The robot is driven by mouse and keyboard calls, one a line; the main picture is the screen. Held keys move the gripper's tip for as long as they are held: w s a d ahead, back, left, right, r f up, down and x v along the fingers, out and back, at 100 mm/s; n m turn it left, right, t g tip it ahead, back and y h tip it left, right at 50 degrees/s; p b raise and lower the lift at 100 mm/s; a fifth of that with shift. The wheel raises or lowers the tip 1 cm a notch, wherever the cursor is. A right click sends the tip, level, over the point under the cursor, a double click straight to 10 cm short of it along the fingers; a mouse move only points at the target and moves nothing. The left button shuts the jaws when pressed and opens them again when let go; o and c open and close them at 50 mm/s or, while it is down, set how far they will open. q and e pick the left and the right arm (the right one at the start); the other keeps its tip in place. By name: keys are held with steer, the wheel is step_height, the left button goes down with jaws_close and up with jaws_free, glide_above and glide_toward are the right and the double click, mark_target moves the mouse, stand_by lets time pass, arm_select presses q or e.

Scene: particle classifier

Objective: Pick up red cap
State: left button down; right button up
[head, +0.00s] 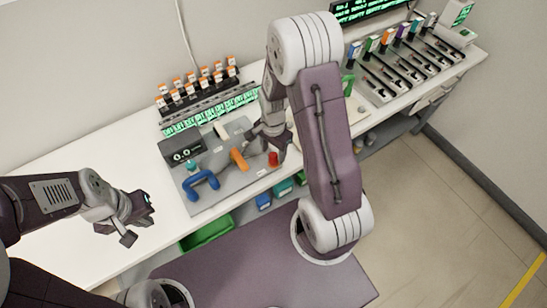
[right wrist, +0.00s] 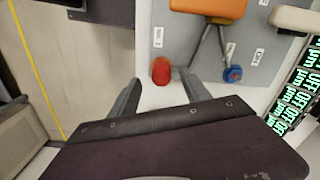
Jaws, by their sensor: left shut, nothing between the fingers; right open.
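The red cap (head: 273,159) stands at the right end of the grey panel on the white bench. It also shows in the right wrist view (right wrist: 160,71), just beyond the fingertips and roughly between them. My right gripper (right wrist: 162,90) is open and empty, with one finger on each side of the cap's line. In the head view the right gripper (head: 272,138) hangs over the panel, close to the cap. My left gripper (head: 138,220) is shut and empty over the bench's front left part, away from the cap.
The grey panel (head: 205,208) also carries a blue handle (head: 201,186) and an orange handle (head: 238,158). A rack of orange-capped vials (head: 198,85) stands behind. Coloured bins (head: 282,187) sit under the bench. The bench's left part is clear.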

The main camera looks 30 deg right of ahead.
mark_target(273, 154)
step_height(273, 154, down, 3)
steer(key=shift+w, duration=0.15)
jaws_close()
steer(key=shift+r, duration=0.15)
steer(key=shift+r, duration=0.35)
steer(key=r, duration=0.2)
steer(key=d+r, duration=0.1)
steer(key=r, duration=0.1)
steer(key=s+d+r, duration=0.1)
steer(key=d+r, duration=0.5)
steer(key=d, duration=0.4)
steer(key=shift+d+b, duration=0.3)
steer(key=shift+d, duration=0.05)
